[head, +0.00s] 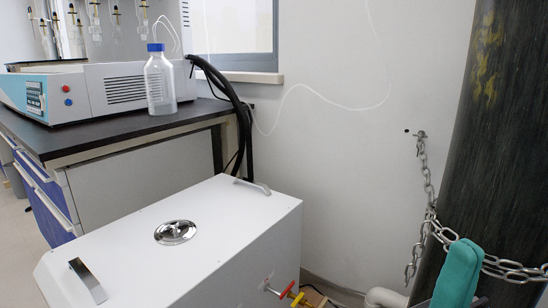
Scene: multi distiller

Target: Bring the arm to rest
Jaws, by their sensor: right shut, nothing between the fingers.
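My right gripper (462,262) shows only as a teal finger part at the bottom right edge, in front of the dark gas cylinder and its chain. It is shut and holds nothing. Its lower part and the rest of the right arm are cut off by the frame. My left gripper and arm are not in view.
A chain (430,200) runs from the wall around the dark cylinder (505,130). A white box unit (215,215) with handles and red and yellow valves stands at the lower left. Behind it, a dark-topped bench (130,135) bears an instrument (125,88) and a blue-capped bottle (159,80).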

